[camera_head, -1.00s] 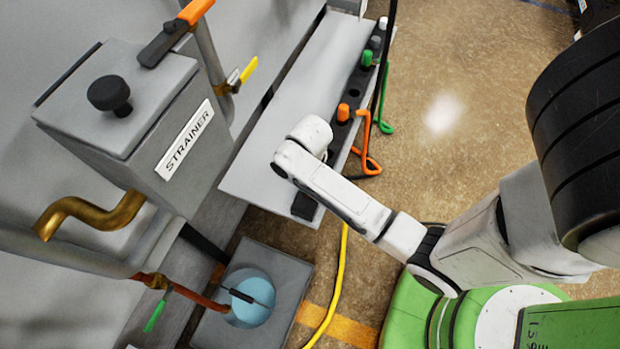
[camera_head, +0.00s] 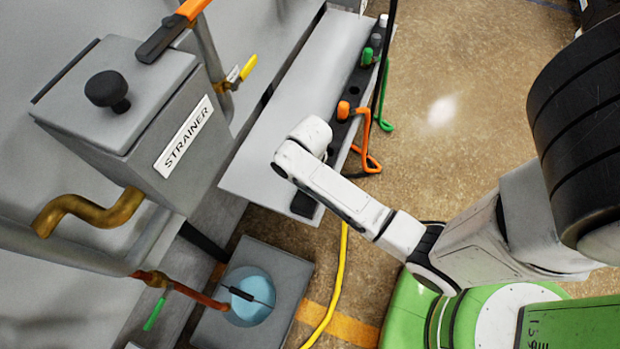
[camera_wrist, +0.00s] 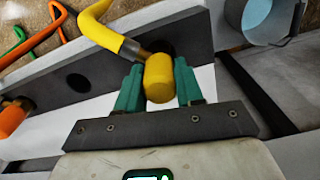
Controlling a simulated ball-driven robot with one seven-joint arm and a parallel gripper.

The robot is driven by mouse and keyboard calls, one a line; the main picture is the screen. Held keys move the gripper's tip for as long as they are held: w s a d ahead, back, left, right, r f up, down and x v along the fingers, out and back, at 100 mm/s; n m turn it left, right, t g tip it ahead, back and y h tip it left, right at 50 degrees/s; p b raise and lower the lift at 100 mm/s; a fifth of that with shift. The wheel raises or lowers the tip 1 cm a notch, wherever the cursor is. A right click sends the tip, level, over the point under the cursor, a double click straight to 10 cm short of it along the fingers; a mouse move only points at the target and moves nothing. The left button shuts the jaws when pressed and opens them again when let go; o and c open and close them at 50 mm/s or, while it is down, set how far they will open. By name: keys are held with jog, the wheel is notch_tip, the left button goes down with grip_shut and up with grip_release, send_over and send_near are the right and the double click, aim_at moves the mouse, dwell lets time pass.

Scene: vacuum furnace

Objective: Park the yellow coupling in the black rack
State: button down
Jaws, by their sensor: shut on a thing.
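The yellow coupling (camera_wrist: 159,80) is between the two teal fingers of my gripper (camera_wrist: 158,78) in the wrist view. My gripper is shut on it. A yellow hose with a grey sleeve joins its neck. The black rack (camera_wrist: 115,68) runs across the wrist view, and the coupling is in front of it, close to a dark slot. I cannot tell whether the neck sits in the slot. In the head view the black rack (camera_head: 349,129) lies along the bench's right edge. My arm hides the coupling and fingers there.
An orange coupling (camera_head: 343,110) and a green coupling (camera_head: 367,56) sit in the rack, with an empty hole (camera_wrist: 78,83) beside the held coupling. The yellow hose (camera_head: 340,275) trails to the floor. A strainer box (camera_head: 150,120) stands left. A blue bucket (camera_head: 250,300) is below.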

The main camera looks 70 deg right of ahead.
jog(key=shift+w+f, duration=0.1)
jog(key=c, duration=0.6)
grip_release()
jog(key=shift+c, duration=0.2)
notch_tip(320, 180, up, 10)
jog(key=p, duration=0.2)
jog(key=shift+r+p, duration=0.2)
jog(key=shift+p, duration=0.2)
jog(key=shift+r, duration=0.15)
jog(key=shift+s+r, duration=0.2)
jog(key=s+a+r+n+t+p, duration=0.1)
jog(key=s+a+r+p, duration=0.6)
jog(key=a+r, duration=0.2)
jog(key=shift+s+a+r, duration=0.2)
jog(key=shift+a+r, duration=0.05)
jog(key=shift+r, duration=0.1)
